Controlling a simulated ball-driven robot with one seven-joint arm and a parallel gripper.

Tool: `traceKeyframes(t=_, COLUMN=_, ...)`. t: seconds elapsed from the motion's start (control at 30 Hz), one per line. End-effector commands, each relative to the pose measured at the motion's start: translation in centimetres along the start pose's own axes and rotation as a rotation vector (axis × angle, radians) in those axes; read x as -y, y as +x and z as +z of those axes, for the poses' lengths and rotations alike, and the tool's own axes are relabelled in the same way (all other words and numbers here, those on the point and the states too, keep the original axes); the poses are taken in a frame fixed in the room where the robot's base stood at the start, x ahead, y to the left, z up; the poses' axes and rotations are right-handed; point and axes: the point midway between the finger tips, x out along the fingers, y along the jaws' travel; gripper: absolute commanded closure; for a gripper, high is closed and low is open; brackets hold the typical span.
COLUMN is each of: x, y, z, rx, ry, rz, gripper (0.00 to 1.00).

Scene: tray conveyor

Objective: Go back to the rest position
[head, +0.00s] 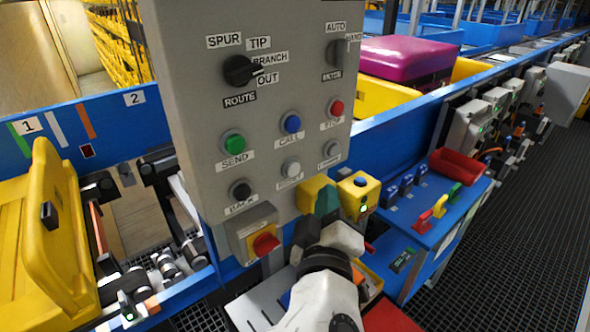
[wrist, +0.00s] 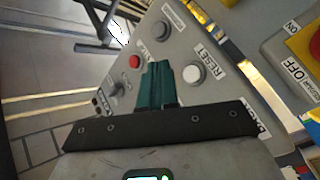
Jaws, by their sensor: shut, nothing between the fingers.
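My gripper (head: 326,198) is low in the head view, its dark green fingers pointing up near the lower right corner of the grey control panel (head: 185,110). In the wrist view the fingers (wrist: 157,75) are together and empty, in front of the panel face (wrist: 195,45). They appear between the white RESET button (wrist: 193,74) and a red button (wrist: 134,62). I cannot tell the exact gap to the panel, and no contact is visible. In the head view my white forearm reaches up from the bottom edge.
A yellow tray (head: 30,240) stands on the conveyor at left. A red knob (head: 265,243) sits below the panel. A yellow button box (head: 358,190) is close right of my gripper. A blue shelf (head: 440,225) holds a red bin (head: 457,166). Dark grated floor (head: 530,210) is clear at right.

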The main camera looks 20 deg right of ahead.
Motion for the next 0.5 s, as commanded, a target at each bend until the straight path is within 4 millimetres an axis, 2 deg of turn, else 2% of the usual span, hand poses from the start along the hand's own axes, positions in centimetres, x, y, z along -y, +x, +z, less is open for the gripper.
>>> traceKeyframes(t=0.5, x=0.1, y=0.06, z=0.38, rx=0.009, ry=0.002, rz=-0.005, gripper=1.0)
